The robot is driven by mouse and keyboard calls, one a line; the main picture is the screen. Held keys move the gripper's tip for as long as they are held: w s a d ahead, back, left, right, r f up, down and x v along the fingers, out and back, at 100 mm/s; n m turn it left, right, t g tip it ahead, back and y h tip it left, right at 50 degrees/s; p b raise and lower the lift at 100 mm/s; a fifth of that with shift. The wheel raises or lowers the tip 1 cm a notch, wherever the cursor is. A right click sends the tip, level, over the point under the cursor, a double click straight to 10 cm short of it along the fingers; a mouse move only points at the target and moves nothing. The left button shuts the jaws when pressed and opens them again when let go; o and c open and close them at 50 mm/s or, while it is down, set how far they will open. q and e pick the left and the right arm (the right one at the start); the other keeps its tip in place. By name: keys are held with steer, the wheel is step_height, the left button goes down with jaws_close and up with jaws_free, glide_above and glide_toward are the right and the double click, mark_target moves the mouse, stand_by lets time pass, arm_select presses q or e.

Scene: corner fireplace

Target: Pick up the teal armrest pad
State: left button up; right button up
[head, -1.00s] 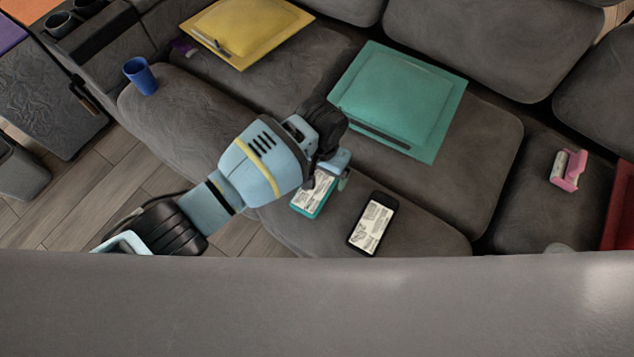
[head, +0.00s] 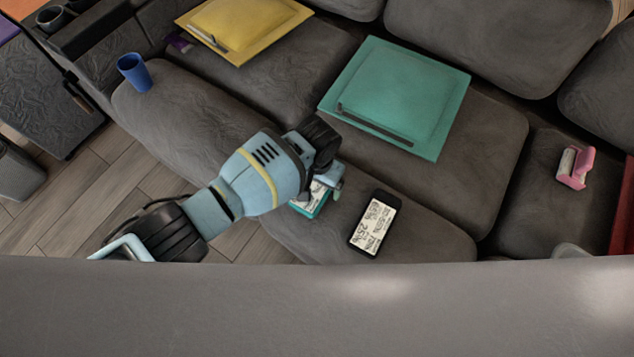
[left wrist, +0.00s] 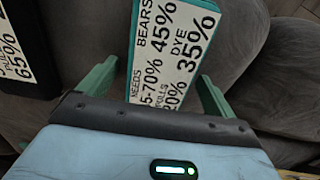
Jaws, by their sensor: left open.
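The teal armrest pad (head: 316,208) lies on the front of the grey sofa seat, with a white printed label on top. Much of it is hidden under my left gripper (head: 331,184) in the head view. In the left wrist view the pad's label (left wrist: 170,50) faces up, between the two green fingers of my left gripper (left wrist: 155,88). The fingers stand apart, one on either side of the pad; I cannot tell whether they touch it. My right gripper is not in view.
A black labelled pad (head: 375,223) lies close to the right. A teal cushion (head: 400,90) with a dark strip lies behind. A yellow cushion (head: 245,28), blue cup (head: 134,72) and pink item (head: 575,167) are farther off. A grey surface (head: 320,305) fills the front.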

arm_select(q)
steer(key=c, duration=1.1)
steer(key=shift+r, duration=0.1)
steer(key=shift+r, duration=0.35)
step_height(320, 180, up, 8)
steer(key=p, duration=0.3)
steer(key=shift+r, duration=0.6)
steer(key=shift+a, duration=0.1)
